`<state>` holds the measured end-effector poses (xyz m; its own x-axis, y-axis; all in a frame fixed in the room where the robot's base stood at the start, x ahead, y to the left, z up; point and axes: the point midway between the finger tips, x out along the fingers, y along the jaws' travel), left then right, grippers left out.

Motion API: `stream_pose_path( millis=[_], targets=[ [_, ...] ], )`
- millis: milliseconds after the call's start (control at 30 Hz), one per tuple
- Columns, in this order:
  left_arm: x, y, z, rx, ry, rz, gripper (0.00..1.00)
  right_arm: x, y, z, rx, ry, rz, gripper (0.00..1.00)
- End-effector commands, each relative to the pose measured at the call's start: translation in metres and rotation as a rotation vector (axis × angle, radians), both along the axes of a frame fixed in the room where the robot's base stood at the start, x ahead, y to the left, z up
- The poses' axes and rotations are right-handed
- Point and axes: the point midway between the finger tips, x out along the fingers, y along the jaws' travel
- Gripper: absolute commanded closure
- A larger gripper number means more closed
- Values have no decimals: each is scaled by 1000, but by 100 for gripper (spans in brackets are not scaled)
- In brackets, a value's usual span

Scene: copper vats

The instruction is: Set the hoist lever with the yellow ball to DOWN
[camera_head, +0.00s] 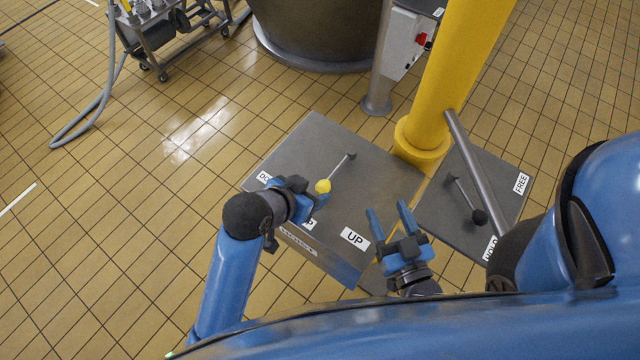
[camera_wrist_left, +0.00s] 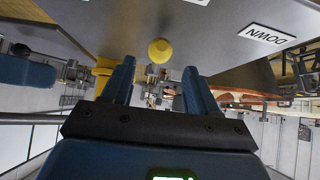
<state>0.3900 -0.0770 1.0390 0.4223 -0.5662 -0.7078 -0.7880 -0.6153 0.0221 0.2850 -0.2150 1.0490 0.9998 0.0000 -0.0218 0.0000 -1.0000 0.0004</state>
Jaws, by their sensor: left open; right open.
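The hoist lever is a thin metal rod with a yellow ball (camera_head: 323,186) at its end, on top of a grey box (camera_head: 318,135). Its ball points toward the box's front, between the partly hidden DOWN label (camera_head: 263,177) on the left and the UP label (camera_head: 354,238) on the right. My left gripper (camera_head: 308,186) is open just left of the ball. In the left wrist view the yellow ball (camera_wrist_left: 161,50) shows beyond the open fingertips, between them; contact cannot be told. The DOWN label (camera_wrist_left: 266,34) is also there. My right gripper (camera_head: 390,215) is open and empty, right of UP.
A second grey box (camera_head: 440,215) at right carries a black-ball lever (camera_head: 478,215) with a FREE label (camera_head: 521,184). A yellow post (camera_head: 455,75) stands behind. A metal cart (camera_head: 170,35) and vat (camera_head: 320,35) are farther back.

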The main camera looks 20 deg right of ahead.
Motion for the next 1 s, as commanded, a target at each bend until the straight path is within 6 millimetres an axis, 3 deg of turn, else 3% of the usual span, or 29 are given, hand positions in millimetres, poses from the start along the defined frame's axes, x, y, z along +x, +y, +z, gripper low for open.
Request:
stream_pose_path(
  millis=[333, 800, 1000],
  targets=[
    [19, -26, -32, 1, 1, 0, 41, 0, 0, 5, 0, 0, 0, 41],
    [24, -32, -40, 0, -1, 1, 41, 0, 0, 6, 0, 0, 0, 41],
    [24, -32, -39, 0, -1, 1, 70, 0, 0, 6, 0, -1, 0, 41]
  ],
)
